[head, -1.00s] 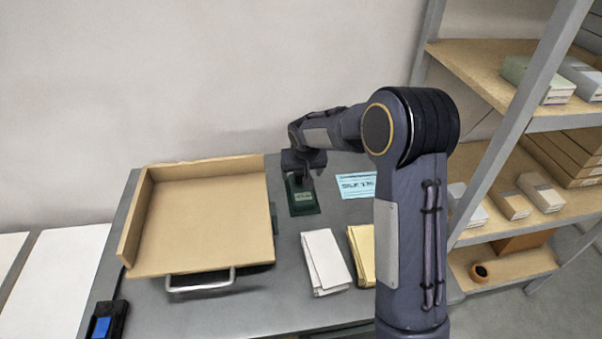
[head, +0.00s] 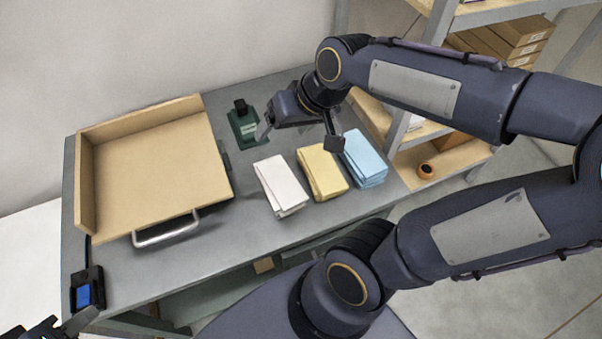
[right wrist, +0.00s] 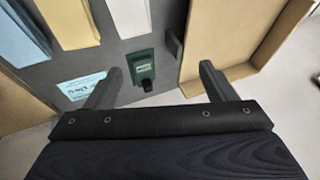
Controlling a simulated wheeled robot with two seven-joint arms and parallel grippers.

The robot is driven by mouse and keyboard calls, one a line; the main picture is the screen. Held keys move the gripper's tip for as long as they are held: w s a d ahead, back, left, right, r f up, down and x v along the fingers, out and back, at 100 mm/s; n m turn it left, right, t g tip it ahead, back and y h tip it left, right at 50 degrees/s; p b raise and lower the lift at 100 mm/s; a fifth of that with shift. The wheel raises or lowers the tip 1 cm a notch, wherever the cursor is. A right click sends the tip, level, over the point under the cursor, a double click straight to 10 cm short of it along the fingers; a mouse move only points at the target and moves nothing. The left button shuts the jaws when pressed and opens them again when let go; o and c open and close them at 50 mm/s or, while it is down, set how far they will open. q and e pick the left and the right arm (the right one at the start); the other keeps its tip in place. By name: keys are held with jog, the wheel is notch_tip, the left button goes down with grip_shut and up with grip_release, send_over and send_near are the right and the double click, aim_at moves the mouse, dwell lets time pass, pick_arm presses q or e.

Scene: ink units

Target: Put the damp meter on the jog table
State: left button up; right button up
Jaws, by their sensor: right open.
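The damp meter, which I take to be the small dark green device (head: 243,127) with a pale display and a black upright part, stands on the grey table toward the back. It also shows in the right wrist view (right wrist: 143,68). The jog table, which I take to be the tan tray (head: 155,165) with two raised sides and a front handle, lies left of it, empty. My right gripper (head: 298,136) is open and empty, right of the meter. In the right wrist view the meter appears between the spread fingers, apart from them. My left gripper (head: 45,328) is cut off at the bottom left.
White (head: 281,187), yellow (head: 322,172) and blue (head: 364,158) paper stacks lie right of the tray. A light-blue label (right wrist: 80,88) lies beside the meter. A shelf rack (head: 455,150) stands right.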

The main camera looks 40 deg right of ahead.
jog(key=s+a+f+n+y, duration=0.1)
jog(key=s+a, duration=0.3)
jog(key=s, duration=0.6)
jog(key=shift+s+f+t, duration=0.15)
jog(key=shift+f+t, duration=0.1)
jog(key=shift+t, duration=0.05)
